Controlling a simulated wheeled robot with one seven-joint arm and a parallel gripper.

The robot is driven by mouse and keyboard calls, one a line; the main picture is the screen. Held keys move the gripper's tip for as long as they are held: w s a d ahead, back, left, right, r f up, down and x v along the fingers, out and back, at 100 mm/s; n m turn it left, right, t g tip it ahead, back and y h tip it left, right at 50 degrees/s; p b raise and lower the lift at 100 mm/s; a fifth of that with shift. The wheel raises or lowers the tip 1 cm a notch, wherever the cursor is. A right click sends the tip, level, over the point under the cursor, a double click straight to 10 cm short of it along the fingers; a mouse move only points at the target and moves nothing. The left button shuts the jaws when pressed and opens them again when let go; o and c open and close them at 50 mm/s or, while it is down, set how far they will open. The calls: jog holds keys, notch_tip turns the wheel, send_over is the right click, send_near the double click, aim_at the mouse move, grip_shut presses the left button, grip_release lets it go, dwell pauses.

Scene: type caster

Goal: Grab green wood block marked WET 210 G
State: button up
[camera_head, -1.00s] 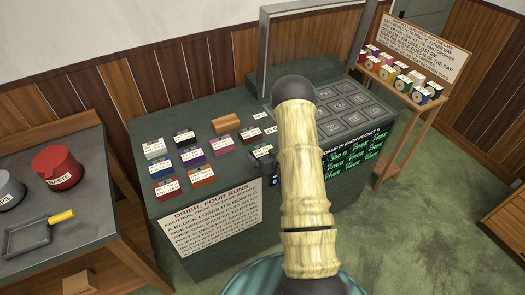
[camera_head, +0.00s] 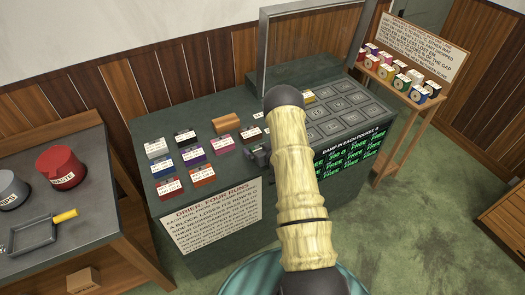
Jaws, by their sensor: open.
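I cannot make out a green block or the words WET 210 G. The area under and behind the gripper and arm is hidden. Several labelled blocks stand left of the gripper, including a pink one (camera_head: 224,143), a purple one (camera_head: 193,157), a blue one (camera_head: 161,167), a white one (camera_head: 155,149), an orange one (camera_head: 202,176) and a dark red one (camera_head: 169,186).
A plain brown wood piece (camera_head: 228,121) lies behind the blocks. The drier's pocket grid (camera_head: 345,105) is right of my arm, with a yellowish block (camera_head: 308,97) at its back left. A metal frame (camera_head: 262,55) rises behind. A side table (camera_head: 125,225) stands at left.

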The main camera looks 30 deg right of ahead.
aim_at(260, 146)
dwell(0.4)
jog(key=c, duration=1.1)
jog(key=shift+o, duration=0.2)
jog(key=shift+r, duration=0.1)
notch_tip(260, 146, up, 10)
jog(key=shift+f+b, duration=0.1)
jog(key=shift+b, duration=1.1)
